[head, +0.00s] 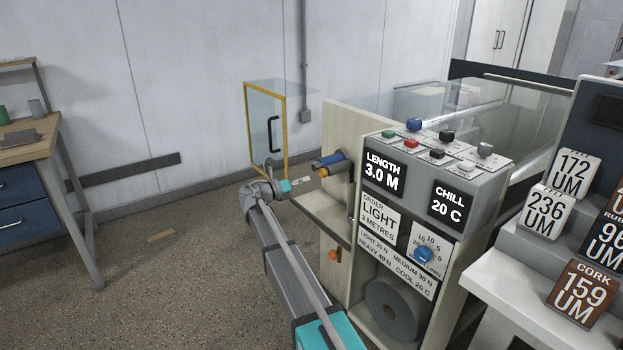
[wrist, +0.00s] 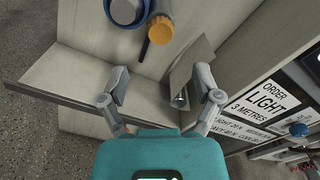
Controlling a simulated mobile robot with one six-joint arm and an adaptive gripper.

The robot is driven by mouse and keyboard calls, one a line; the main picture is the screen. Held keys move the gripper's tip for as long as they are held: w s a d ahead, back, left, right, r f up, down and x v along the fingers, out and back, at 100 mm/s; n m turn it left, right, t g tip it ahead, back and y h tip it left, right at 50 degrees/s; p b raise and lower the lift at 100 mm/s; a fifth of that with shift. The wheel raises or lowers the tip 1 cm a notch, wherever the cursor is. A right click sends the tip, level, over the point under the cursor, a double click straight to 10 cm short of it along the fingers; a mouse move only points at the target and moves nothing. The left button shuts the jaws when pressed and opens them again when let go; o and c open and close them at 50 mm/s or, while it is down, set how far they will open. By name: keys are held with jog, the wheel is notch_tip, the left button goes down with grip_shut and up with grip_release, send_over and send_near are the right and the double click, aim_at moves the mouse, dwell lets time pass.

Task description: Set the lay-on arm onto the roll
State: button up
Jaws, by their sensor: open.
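A blue roll end (head: 329,159) sticks out from the side of the pale machine cabinet, and its blue round end (wrist: 126,10) shows at the top of the wrist view. An orange grip (wrist: 160,28) sits beside it with a dark bar (wrist: 144,50); these appear to belong to the lay-on arm. In the head view the orange grip (head: 322,173) is just below the blue roll. Whether the arm touches the roll, I cannot tell. My gripper (head: 308,178) is open and empty, its two fingers (wrist: 163,92) apart, close to the grip but not around it.
A pale ledge (wrist: 75,85) and an angled metal plate (wrist: 188,72) lie near my fingers. A yellow-framed clear door (head: 264,125) stands open behind. A lower orange knob (head: 333,255) and a grey roll (head: 391,310) are below. The floor at left is mostly free.

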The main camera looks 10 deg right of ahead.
jog(key=shift+v, duration=1.45)
jog(key=s+d+f+m+g+y, duration=0.2)
jog(key=s+d+f+m+y, duration=0.15)
jog(key=s+f+m, duration=0.45)
jog(key=s+d+f+m+g+y, duration=0.35)
jog(key=s+f+m, duration=0.2)
jog(key=s, duration=0.55)
jog(key=s+a+f+m+g+y, duration=0.1)
jog(key=s+a+f+m+y, duration=0.3)
jog(key=s+m, duration=0.5)
jog(key=s+a+f+m+y, duration=0.1)
jog(key=s+a+m+y, duration=0.1)
jog(key=s+m+y, duration=0.7)
notch_tip(320, 180, up, 30)
jog(key=s+n+h+p, duration=0.1)
jog(key=n+h+p, duration=0.1)
jog(key=p, duration=2.8)
jog(key=shift+s+h, duration=0.15)
jog(key=shift+h, duration=0.55)
jog(key=shift+n, duration=0.25)
